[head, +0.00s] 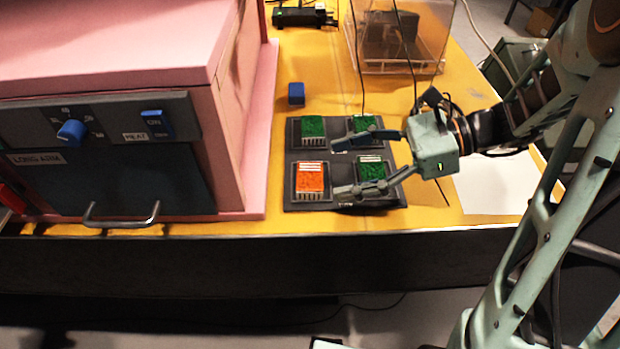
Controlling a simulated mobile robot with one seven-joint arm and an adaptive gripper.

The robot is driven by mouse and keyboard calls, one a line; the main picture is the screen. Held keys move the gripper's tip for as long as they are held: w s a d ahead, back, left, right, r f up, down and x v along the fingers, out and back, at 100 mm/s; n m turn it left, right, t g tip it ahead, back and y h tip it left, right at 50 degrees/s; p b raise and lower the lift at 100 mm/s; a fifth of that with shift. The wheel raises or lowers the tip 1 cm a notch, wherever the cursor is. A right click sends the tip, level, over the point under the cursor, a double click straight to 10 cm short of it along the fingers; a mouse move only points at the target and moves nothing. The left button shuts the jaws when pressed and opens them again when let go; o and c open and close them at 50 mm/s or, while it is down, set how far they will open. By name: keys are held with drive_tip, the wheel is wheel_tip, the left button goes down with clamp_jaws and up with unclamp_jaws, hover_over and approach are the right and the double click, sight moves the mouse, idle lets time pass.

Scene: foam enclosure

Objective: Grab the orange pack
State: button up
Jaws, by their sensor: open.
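The orange pack (310,178) sits in the front left place of a dark tray (342,154) on the yellow table. Green packs sit in the other places: back left (313,128), back right (361,125) and front right (370,170). My gripper (338,167) reaches in from the right, with its fingers spread and pointing left. One finger is over the middle of the tray, and the other is near the front right, close to the orange pack's right edge. Nothing is between the fingertips except part of the tray. The fingers partly cover the two right green packs.
A pink foam box (115,45) with a dark control panel, blue knob and metal handle stands left of the tray. A small blue block (296,93) lies behind the tray. A clear box (400,45) stands at the back. The table's front edge is close to the tray.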

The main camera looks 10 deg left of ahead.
sight(311, 175)
drive_tip(key=x, duration=0.5)
drive_tip(key=shift+a+f+b, duration=0.1)
drive_tip(key=shift+f+b, duration=0.1)
drive_tip(key=shift+b, duration=0.15)
drive_tip(key=shift+w, duration=0.1)
drive_tip(key=c, duration=1.3)
